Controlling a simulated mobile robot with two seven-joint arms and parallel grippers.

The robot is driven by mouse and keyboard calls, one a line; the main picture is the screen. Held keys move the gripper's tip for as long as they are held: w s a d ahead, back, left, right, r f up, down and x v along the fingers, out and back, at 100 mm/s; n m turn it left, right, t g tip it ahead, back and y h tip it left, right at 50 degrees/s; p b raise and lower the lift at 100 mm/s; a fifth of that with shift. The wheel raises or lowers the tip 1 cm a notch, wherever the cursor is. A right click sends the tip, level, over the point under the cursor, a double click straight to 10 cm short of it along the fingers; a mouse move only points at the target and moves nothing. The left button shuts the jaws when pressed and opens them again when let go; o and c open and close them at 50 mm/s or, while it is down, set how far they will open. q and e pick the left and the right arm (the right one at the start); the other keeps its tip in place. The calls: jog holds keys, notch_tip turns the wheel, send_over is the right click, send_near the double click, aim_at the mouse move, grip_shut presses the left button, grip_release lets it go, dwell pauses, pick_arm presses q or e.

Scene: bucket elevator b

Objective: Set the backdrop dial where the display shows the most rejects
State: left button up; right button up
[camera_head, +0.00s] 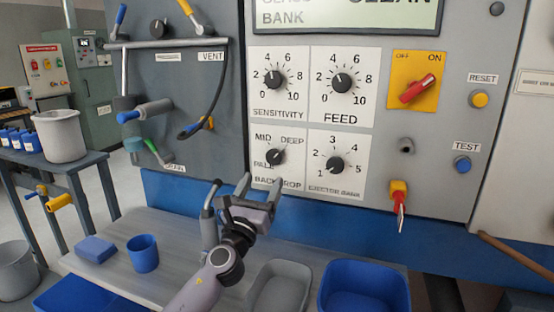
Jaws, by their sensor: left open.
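The backdrop dial (275,157) is a black knob on a white plate marked PALE, MID and DEEP, low on the grey panel. I cannot tell its exact setting. The display (345,17) at the top is cut off by the picture edge; parts of words such as "BANK" and "CLEAN" show, and no reject count is readable. My left gripper (245,187) is open and empty just below and left of the dial, apart from it, its fingers pointing up at the panel. My right gripper is not in view.
Nearby knobs are sensitivity (273,80), feed (341,83) and ejector bank (335,164). A red switch (418,89) and a red key (400,204) are to the right. A blue bin (364,288), grey tray (279,288) and blue cup (143,253) stand below. A hose (217,95) hangs left.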

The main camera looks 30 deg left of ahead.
aim_at(273, 159)
pick_arm(q)
jog(key=shift+x, duration=3.5)
jog(key=shift+s+r, duration=0.1)
jog(key=c, duration=1)
